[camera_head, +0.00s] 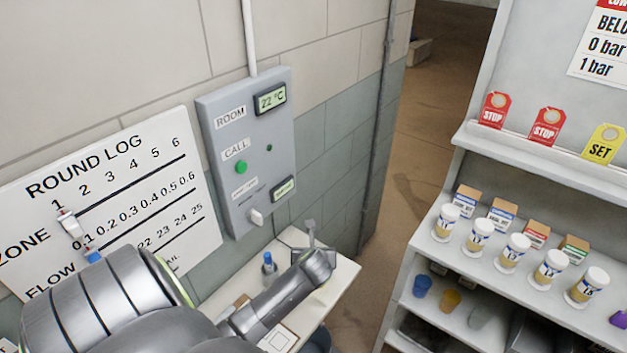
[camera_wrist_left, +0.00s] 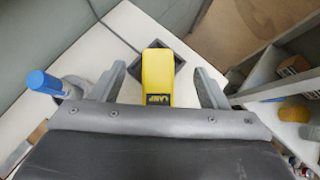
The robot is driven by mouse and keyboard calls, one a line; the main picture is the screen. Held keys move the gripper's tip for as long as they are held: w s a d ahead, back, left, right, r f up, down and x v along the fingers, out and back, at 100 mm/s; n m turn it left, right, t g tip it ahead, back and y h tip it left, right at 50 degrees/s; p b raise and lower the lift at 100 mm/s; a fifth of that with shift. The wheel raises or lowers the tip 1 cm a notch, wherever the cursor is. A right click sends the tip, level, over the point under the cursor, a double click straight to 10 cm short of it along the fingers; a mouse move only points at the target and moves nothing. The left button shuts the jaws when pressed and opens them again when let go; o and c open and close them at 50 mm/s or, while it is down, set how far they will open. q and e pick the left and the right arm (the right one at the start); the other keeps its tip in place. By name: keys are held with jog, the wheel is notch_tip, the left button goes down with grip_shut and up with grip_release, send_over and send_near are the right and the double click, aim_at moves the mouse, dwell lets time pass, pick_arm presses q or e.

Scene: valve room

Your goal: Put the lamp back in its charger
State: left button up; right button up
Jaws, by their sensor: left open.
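The yellow lamp (camera_wrist_left: 156,72), with a dark label, shows in the left wrist view between my left gripper's fingers. My left gripper (camera_wrist_left: 162,88) is open, one finger on each side of the lamp with a visible gap. A dark grey square holder (camera_wrist_left: 177,47), apparently the charger, is at the lamp's far end. I cannot tell whether the lamp is seated in it or only over it. In the head view my left gripper (camera_head: 311,238) is over the small white table (camera_head: 335,277), and my arm hides the lamp. My right gripper is not in view.
A blue-topped item (camera_wrist_left: 45,83) stands left of my gripper; it looks like the small bottle (camera_head: 269,264) by the wall. A grey control panel (camera_head: 250,150) and a round log board (camera_head: 110,195) are on the wall. A shelf unit (camera_head: 500,262) with several jars stands right.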

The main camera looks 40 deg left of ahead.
pick_arm(q)
jog(key=v, duration=0.7)
jog(key=shift+s+r, duration=0.15)
jog(key=shift+d, duration=0.1)
